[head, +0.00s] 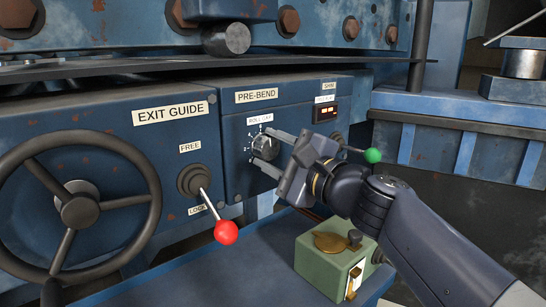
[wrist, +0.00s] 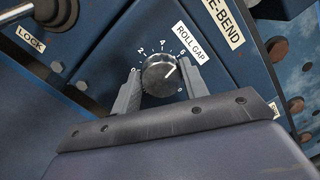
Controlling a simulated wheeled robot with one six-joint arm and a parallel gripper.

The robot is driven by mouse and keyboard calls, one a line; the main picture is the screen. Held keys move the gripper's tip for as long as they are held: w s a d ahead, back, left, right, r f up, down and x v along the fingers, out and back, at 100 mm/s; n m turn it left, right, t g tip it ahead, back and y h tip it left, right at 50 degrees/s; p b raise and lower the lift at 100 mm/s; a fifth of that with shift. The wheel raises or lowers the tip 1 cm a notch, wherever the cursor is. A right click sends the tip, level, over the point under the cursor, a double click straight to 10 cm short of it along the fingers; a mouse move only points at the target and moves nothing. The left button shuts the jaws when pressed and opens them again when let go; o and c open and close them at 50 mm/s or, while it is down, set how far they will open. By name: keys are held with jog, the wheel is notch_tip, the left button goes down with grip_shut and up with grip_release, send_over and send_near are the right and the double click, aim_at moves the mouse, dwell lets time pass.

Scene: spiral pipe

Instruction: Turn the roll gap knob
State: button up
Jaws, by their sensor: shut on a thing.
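The roll gap knob (head: 265,146) is a dark ridged dial on the blue PRE-BEND panel (head: 232,172). A number scale is printed around it. In the wrist view the knob (wrist: 160,75) sits below the ROLL GAP label (wrist: 190,43), and its white pointer line aims toward the 6. My gripper (head: 273,150) reaches in from the right in the head view. In the wrist view its two grey fingers (wrist: 160,88) are on either side of the knob, shut on it. The fingers hide parts of the knob's sides.
Left of the knob are a red-tipped lever (head: 226,232) marked FREE and LOCK and a large handwheel (head: 78,205). A green-tipped lever (head: 372,156) stands right of my wrist. A green box (head: 330,258) sits below my arm. A small lit display (head: 325,112) is above my gripper.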

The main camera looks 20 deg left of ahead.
jog(key=shift+m, duration=0.7)
jog(key=o, duration=1)
jog(key=shift+d, duration=0.15)
jog(key=b+v, duration=0.2)
jog(key=v, duration=0.8)
jog(key=shift+s+d+f, duration=0.1)
jog(key=shift+s+d, duration=0.15)
jog(key=shift+s, duration=0.05)
jog(key=shift+a, duration=0.15)
